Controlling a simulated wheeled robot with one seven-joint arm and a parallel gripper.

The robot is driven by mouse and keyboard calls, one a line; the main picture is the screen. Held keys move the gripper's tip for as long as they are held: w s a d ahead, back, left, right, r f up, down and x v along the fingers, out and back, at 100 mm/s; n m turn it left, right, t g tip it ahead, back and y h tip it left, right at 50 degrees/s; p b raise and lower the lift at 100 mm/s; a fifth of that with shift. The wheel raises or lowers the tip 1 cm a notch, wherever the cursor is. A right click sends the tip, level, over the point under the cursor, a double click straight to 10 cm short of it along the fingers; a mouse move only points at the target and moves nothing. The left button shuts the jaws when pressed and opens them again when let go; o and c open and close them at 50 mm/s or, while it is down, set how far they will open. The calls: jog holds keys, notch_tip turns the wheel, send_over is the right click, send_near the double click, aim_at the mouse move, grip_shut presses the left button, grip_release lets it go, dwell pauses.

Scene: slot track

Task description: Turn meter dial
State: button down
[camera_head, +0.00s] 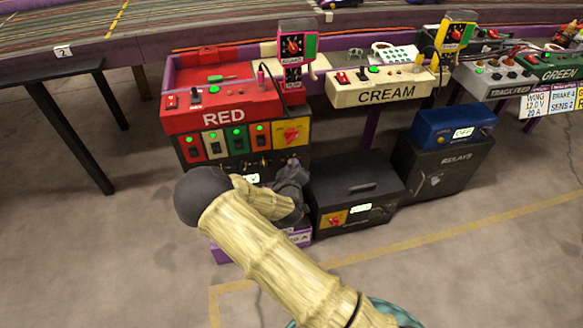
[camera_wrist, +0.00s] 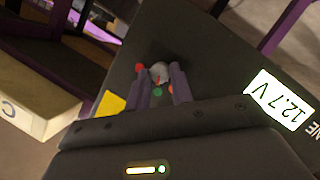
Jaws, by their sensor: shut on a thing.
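The meter dial (camera_wrist: 159,70) is a small grey round knob on a dark panel (camera_wrist: 215,58) in the wrist view. Red, green and orange marks lie around it. My gripper (camera_wrist: 162,84) has its two fingers on either side of the dial, shut on it. The lit meter display (camera_wrist: 279,99) on the same panel reads 12.7 V. In the head view my gripper (camera_head: 291,176) is at the lower front of the red station, and my wrist and hand hide the dial there. A partly covered display (camera_head: 252,178) shows left of the gripper.
The red station (camera_head: 222,118) has several lit switches above my gripper. A black box (camera_head: 357,190) stands close on the right. A purple-edged base with a display (camera_head: 300,237) lies below. A cream station (camera_head: 385,95) and blue unit (camera_head: 452,128) stand farther right. Open floor lies in front.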

jog(key=shift+r, duration=0.1)
jog(key=shift+w+d+m+g+y+p, duration=0.1)
jog(key=shift+d+m+g+y+p, duration=0.2)
jog(key=shift+m+y+p, duration=1.35)
jog(key=shift+d+m+g+y+p, duration=0.1)
jog(key=shift+m+g+y+p, duration=0.6)
jog(key=shift+m, duration=1.7)
jog(key=shift+w+d+m+g+y+p, duration=0.15)
jog(key=shift+m+y+p, duration=0.6)
jog(key=shift+m+y, duration=1.05)
jog(key=shift+s+m, duration=0.1)
jog(key=shift+m, duration=0.25)
jog(key=c, duration=1.2)
grip_release()
jog(key=shift+c, duration=0.2)
jog(key=shift+d, duration=0.1)
